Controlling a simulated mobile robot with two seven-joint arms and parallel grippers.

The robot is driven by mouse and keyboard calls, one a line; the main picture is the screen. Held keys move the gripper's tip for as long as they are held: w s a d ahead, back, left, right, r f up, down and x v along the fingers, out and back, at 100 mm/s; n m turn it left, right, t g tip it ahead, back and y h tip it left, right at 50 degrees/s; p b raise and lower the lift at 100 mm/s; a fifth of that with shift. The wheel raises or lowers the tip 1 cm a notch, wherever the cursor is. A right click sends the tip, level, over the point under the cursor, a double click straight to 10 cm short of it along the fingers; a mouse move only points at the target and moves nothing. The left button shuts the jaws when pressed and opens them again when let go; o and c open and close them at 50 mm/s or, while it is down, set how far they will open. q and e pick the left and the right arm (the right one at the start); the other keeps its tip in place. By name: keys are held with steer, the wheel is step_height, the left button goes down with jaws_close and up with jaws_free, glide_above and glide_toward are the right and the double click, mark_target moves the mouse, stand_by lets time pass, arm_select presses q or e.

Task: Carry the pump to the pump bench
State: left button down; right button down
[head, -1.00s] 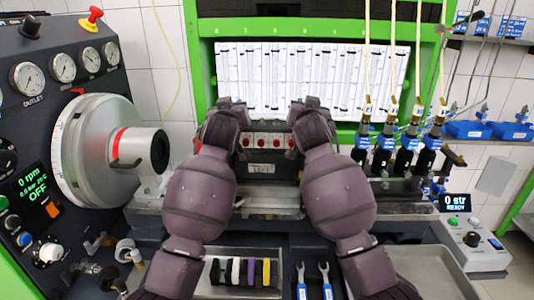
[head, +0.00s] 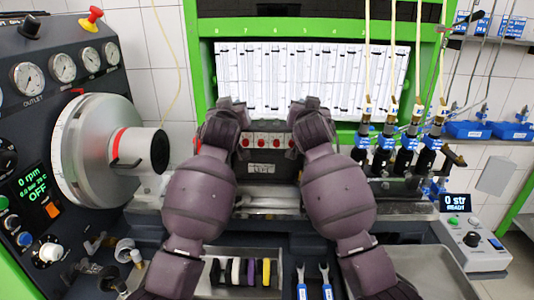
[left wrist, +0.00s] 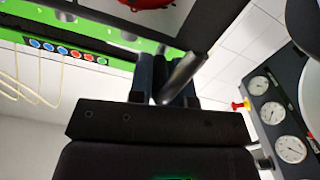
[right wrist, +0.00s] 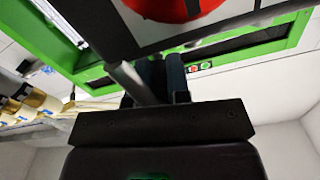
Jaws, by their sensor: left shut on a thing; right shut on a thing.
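The pump (head: 262,158) is a dark block with a row of red caps and a label plate on its near side. It is between my two grippers, in front of the lit glass-tube panel. My left gripper (head: 224,122) is shut on its left side, and my right gripper (head: 311,122) on its right side. A grey bar (left wrist: 183,73) is at the fingers in the left wrist view, and a similar bar (right wrist: 133,82) in the right wrist view. The pump bench (head: 272,204) with its metal bed lies below; I cannot tell whether the pump touches it.
Several hanging injectors (head: 403,157) and a control box (head: 470,238) stand right. In front are a tray with coloured pieces (head: 240,270), two blue-handled wrenches (head: 326,290) and a metal tray (head: 425,262).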

stand_by(0.6)
arm_select(q)
steer(key=shift+r, duration=0.2)
arm_select(e)
steer(key=shift+r, duration=0.2)
arm_select(q)
steer(key=shift+r, duration=0.1)
arm_select(e)
steer(key=shift+r, duration=0.1)
